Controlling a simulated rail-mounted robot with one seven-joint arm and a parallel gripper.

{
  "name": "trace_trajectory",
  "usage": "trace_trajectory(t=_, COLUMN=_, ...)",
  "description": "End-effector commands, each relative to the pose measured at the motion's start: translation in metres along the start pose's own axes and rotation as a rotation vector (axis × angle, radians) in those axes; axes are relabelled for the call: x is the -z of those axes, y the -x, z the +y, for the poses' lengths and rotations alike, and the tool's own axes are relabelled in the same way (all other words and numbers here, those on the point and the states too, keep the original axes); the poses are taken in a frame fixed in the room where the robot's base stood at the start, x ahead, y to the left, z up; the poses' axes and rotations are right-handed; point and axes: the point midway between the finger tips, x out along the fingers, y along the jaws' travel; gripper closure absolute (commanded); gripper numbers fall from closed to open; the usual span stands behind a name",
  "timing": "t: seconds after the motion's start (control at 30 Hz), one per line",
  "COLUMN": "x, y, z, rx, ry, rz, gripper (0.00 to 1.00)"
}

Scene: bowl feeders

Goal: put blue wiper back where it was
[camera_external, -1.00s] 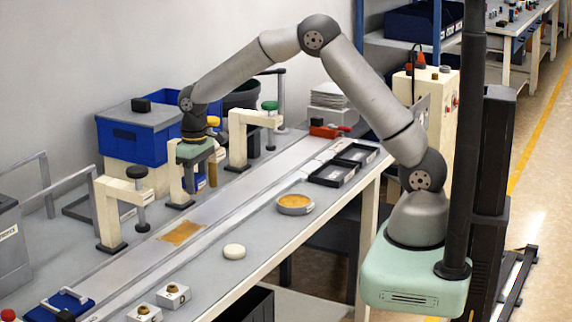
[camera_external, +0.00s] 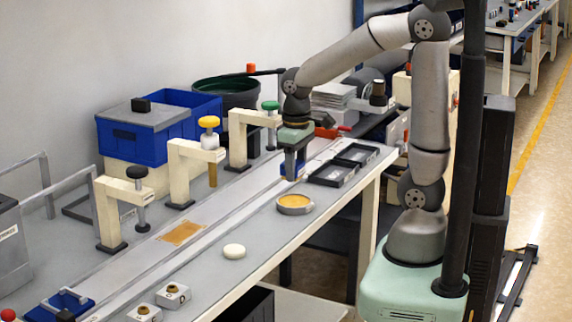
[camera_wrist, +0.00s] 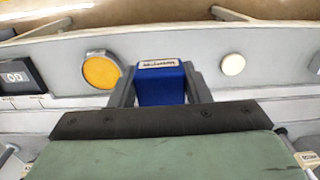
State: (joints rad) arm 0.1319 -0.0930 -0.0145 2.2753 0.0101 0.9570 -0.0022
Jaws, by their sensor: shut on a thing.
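The blue wiper (camera_wrist: 161,84) is a small blue block with a pale label on its end. In the wrist view it sits between the two fingers of my gripper (camera_wrist: 160,88), which is shut on it. In the external view my gripper (camera_external: 292,168) points down over the far side of the workbench, beside the black trays. Only a small blue part of the wiper (camera_external: 284,169) shows there, partly hidden by the fingers. I cannot tell whether the wiper touches the bench.
Black trays (camera_external: 331,174) lie to the right of my gripper. A round dish with orange contents (camera_external: 294,204) and a white disc (camera_external: 234,251) lie nearer the front. Cream clamp posts with black, yellow (camera_external: 209,122) and green knobs stand along the back. A blue tray (camera_external: 62,302) is front left.

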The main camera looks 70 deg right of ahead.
Motion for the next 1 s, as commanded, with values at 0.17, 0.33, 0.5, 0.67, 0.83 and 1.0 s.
trace_trajectory(t=0.17, x=-0.053, y=-0.015, z=0.012, rx=-0.007, ry=-0.022, rz=0.001, gripper=0.75)
trace_trajectory(t=0.33, x=-0.068, y=-0.022, z=0.015, rx=-0.01, ry=-0.029, rz=-0.002, gripper=0.75)
trace_trajectory(t=0.5, x=-0.039, y=-0.036, z=0.016, rx=-0.01, ry=-0.03, rz=-0.008, gripper=0.75)
trace_trajectory(t=0.67, x=0.001, y=-0.054, z=0.017, rx=-0.01, ry=-0.03, rz=-0.009, gripper=0.75)
trace_trajectory(t=0.83, x=0.035, y=-0.083, z=0.018, rx=-0.009, ry=-0.031, rz=-0.009, gripper=0.75)
trace_trajectory(t=1.0, x=0.055, y=-0.106, z=0.018, rx=-0.009, ry=-0.03, rz=-0.005, gripper=0.75)
